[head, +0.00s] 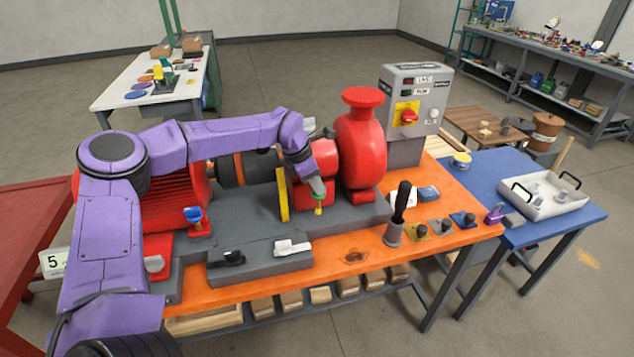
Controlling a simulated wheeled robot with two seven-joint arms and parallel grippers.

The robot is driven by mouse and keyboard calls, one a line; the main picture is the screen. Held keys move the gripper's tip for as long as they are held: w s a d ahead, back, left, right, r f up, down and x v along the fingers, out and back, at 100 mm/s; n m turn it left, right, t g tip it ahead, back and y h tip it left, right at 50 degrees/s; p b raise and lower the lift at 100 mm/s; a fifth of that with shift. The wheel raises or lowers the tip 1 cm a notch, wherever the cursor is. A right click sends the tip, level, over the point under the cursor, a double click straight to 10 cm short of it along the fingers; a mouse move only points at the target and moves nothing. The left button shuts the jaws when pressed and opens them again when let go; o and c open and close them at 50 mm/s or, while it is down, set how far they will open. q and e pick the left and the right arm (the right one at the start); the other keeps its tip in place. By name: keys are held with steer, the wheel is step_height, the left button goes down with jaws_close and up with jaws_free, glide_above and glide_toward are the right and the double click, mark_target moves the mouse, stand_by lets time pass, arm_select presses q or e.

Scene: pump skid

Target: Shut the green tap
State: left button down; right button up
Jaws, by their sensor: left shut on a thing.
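The green tap (319,198) is a small handle on a yellowish stem, at the front of the red pump on the grey skid base. My left gripper (317,188) reaches down to it from above at the end of the purple arm. Its fingers are shut on the green tap and hide part of the handle. The tap is small here, so I cannot tell how far its handle is turned. My right gripper is not in view.
A yellow upright plate (283,194) stands just left of the tap. The red pump (361,145) rises behind it. A blue-handled tap (193,215) is further left. A black-handled tool in a holder (395,232) stands to the right.

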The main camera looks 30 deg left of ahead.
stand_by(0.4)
arm_select(q)
steer(key=c, duration=1.1)
jaws_free()
steer(key=shift+a, duration=0.15)
steer(key=shift+r, duration=0.25)
steer(key=b+v, duration=0.2)
steer(key=v, duration=0.8)
steer(key=shift+s+b, duration=0.1)
steer(key=shift+b, duration=0.3)
